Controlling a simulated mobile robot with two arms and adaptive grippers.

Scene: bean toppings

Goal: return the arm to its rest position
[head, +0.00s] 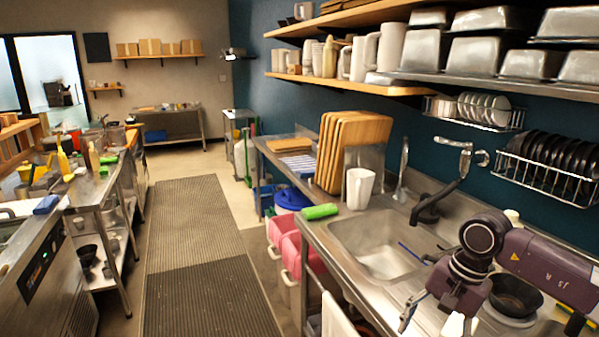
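My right arm comes in from the right over the steel sink counter (318,231). Its dark purple wrist is bent downward, and my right gripper (434,317) points down at the bottom edge of the view. A grey finger shows on its left side and a pale part to the right. The fingertips are partly cut off, so I cannot tell how far apart they are or whether anything is between them. My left arm and gripper are not in view.
A sink basin (385,260) with a dark faucet (437,203) lies left of my arm. A dark bowl (514,295) sits beneath the forearm. A white cup (360,187) and green sponge (320,211) stand farther left. Dish racks (545,178) hang above. The matted aisle (195,230) is clear.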

